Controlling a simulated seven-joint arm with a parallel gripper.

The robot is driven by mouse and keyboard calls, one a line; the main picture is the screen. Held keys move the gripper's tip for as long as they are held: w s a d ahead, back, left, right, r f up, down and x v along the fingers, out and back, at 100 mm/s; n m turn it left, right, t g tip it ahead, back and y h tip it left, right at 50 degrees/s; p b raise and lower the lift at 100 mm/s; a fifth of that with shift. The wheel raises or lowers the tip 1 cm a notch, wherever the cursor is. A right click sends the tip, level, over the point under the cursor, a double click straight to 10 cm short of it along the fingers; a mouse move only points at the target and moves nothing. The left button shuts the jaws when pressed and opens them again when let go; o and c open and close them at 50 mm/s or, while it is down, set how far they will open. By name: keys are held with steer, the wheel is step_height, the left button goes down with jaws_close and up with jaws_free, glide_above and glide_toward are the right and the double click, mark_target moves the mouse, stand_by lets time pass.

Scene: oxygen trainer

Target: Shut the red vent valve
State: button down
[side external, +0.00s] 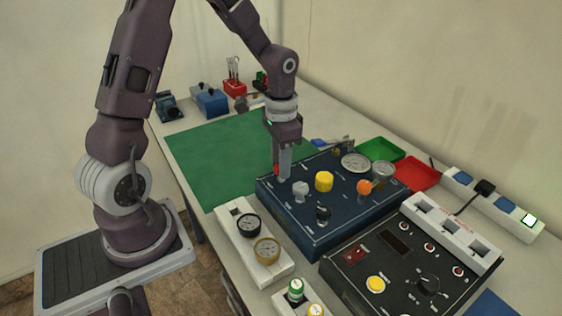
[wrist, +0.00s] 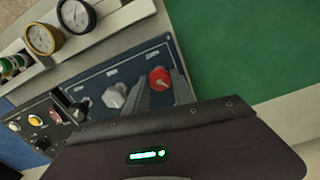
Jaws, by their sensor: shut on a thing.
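The red vent valve (wrist: 159,78) is a round red knob at the corner of the dark blue panel (wrist: 100,72). In the side view only a sliver of the red knob (side external: 277,170) shows beside my fingers. My gripper (side external: 283,175) points down over the panel's left corner. In the wrist view my gripper (wrist: 160,88) has its two fingers on either side of the red knob, shut on it. The fingers hide part of the knob. I cannot tell how far the valve is turned.
On the blue panel stand a grey knob (side external: 301,190), a yellow knob (side external: 324,181), a black knob (side external: 323,213) and an orange knob (side external: 364,187). A white strip with gauges (side external: 266,250) lies in front. A green mat (side external: 215,160) lies clear behind.

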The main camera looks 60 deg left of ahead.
steer(key=m, duration=0.6)
steer(key=shift+m, duration=0.4)
stand_by(0.3)
steer(key=c, duration=1.1)
jaws_free()
steer(key=shift+o, duration=0.2)
steer(key=shift+r, duration=0.15)
step_height(320, 180, up, 6)
steer(key=shift+r, duration=0.45)
